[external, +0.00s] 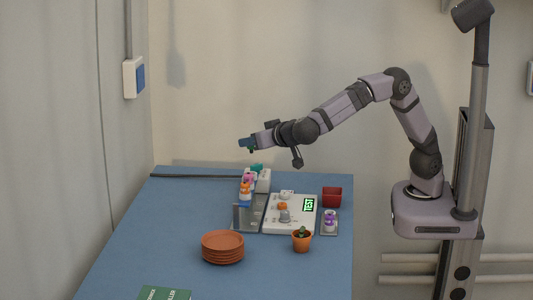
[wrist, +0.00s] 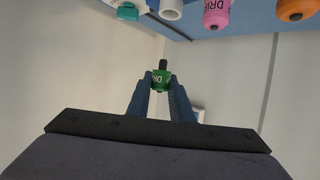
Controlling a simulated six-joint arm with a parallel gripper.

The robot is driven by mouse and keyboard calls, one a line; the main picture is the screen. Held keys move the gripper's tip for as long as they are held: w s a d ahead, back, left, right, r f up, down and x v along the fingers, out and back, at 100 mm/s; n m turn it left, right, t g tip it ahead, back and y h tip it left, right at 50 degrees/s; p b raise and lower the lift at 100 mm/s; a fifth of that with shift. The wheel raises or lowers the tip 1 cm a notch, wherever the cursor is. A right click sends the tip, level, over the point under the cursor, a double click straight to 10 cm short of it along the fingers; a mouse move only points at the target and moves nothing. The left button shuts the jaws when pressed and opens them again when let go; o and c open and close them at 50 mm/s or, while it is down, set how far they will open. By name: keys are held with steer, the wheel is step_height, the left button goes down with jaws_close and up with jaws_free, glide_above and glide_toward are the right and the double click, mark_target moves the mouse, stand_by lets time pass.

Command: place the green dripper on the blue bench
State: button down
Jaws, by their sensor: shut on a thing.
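My gripper (wrist: 160,92) is shut on the green dripper (wrist: 161,80), which shows between the fingertips in the wrist view with part of its lettering and a dark tip. In the external view my gripper (external: 246,144) is raised above the back of the blue bench (external: 180,230), and the dripper (external: 251,150) is a small green spot there, mostly hidden by the fingers. The dripper is clear of the bench.
A rack with pink, orange and teal-topped drippers (external: 246,190) stands below my gripper. Stacked saucers (external: 222,248) sit in front. The bench's left side is bare.

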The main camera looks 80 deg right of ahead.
mark_target(252, 152)
steer(key=shift+f, duration=3.8)
steer(key=shift+f+b, duration=0.2)
steer(key=shift+b, duration=0.35)
steer(key=c, duration=1.6)
jaws_free()
steer(key=shift+r+p, duration=0.2)
steer(key=shift+p, duration=0.95)
steer(key=b+v, duration=0.1)
steer(key=v, duration=0.2)
steer(key=b+v, duration=0.1)
steer(key=v, duration=0.1)
steer(key=shift+s+a+f+b, duration=0.2)
steer(key=shift+s+a+b, duration=0.1)
steer(key=shift+s+a, duration=0.1)
steer(key=shift+o, duration=0.6)
steer(key=shift+s+a+r, duration=0.35)
steer(key=shift+s+r, duration=0.05)
steer(key=shift+s, duration=0.1)
